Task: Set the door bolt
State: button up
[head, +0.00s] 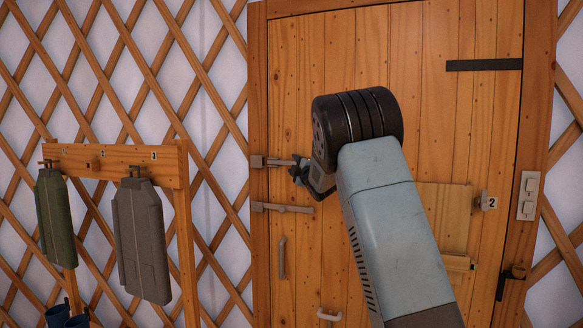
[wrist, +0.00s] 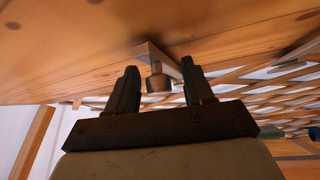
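The wooden door (head: 350,60) is shut in its frame. A grey metal bolt (head: 268,161) lies level across the door's left edge, and my gripper (head: 296,170) is at its right end. In the wrist view, my gripper's two dark fingers are apart, with the bolt's round knob (wrist: 158,83) between them. Gaps show on both sides of the knob, so the fingers are not closed on it. How far the bolt reaches into the frame is hard to tell.
A lever handle (head: 285,208) sits just below the bolt, with a vertical pull (head: 282,258) lower down. A wall switch (head: 528,195) is at right. My arm hides the door's middle.

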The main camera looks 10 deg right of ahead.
jog(key=v, duration=1.3)
jog(key=shift+s+f, duration=0.25)
jog(key=shift+s, duration=0.1)
jog(key=shift+d, duration=0.15)
jog(key=s+d+m+g+h, duration=0.25)
jog(key=s+m, duration=0.25)
jog(key=s, duration=0.4)
jog(key=s+d+m+g+h, duration=0.2)
jog(key=s+m+g, duration=0.1)
jog(key=s+m, duration=0.4)
jog(key=s+a+f+m+g, duration=0.1)
jog(key=s+f+m+g, duration=0.1)
jog(key=s, duration=0.8)
jog(key=s+a+f+m+g, duration=0.2)
jog(key=s+f+g, duration=0.1)
jog(key=s, duration=0.8)
jog(key=s+a+f+m+g, duration=0.2)
jog(key=s+f+g, duration=0.1)
jog(key=s, duration=0.8)
jog(key=shift+s+a+f, duration=0.2)
jog(key=shift+a+f, duration=0.05)
jog(key=shift+f, duration=0.55)
